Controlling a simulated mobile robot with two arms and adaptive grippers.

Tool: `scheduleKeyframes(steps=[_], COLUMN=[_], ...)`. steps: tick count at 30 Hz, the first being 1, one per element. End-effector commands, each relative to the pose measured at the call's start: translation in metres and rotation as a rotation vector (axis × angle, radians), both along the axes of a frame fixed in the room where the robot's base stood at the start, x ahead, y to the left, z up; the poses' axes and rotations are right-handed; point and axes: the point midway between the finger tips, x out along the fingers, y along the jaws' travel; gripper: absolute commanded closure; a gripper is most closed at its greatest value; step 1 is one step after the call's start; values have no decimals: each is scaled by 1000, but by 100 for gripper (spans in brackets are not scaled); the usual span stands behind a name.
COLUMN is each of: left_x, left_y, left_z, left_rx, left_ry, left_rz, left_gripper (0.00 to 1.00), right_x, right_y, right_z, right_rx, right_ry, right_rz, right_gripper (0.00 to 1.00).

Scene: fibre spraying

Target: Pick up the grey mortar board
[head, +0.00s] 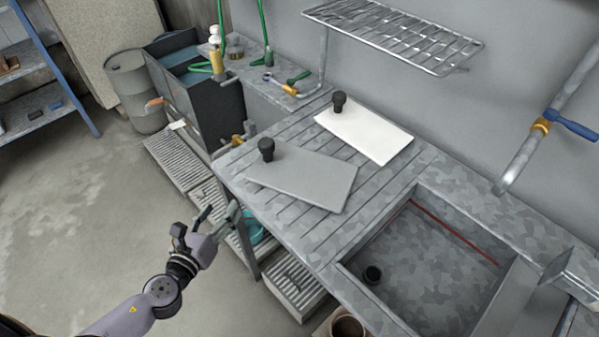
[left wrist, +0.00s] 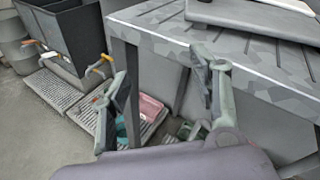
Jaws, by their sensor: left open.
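The grey mortar board (head: 308,179) is a flat grey rectangle with a black knob handle (head: 266,148) at its left end. It lies on the ribbed metal drainboard of the sink bench, beside a similar white board (head: 365,133). In the left wrist view the grey board's edge (left wrist: 255,22) shows at the top right. My left gripper (head: 218,217) is open and empty, in front of the bench and to the lower left of the board, apart from it. Its spread fingers also show in the left wrist view (left wrist: 160,95). My right gripper is not in view.
The sink basin (head: 425,245) opens right of the boards. A wire rack (head: 395,35) hangs on the wall above. A dark tank (head: 190,85), grey drum (head: 135,90) and slatted grates (head: 175,160) stand at left. The concrete floor (head: 70,210) is clear.

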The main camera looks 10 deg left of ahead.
Motion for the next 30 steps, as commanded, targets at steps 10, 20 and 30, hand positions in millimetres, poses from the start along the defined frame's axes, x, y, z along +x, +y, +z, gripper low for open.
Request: scheduleKeyframes(steps=[10, 20, 30], left_x=[-8, 43, 99], left_y=[-47, -61, -76], left_z=[91, 95, 92], left_rx=[276, 272, 272], left_ry=[-261, -263, -260], left_rz=[-167, -165, -165], left_gripper=[44, 44, 44], right_x=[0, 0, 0], right_y=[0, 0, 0], right_z=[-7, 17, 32], right_rx=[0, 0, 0], right_ry=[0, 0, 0], right_rz=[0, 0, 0], right_gripper=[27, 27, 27])
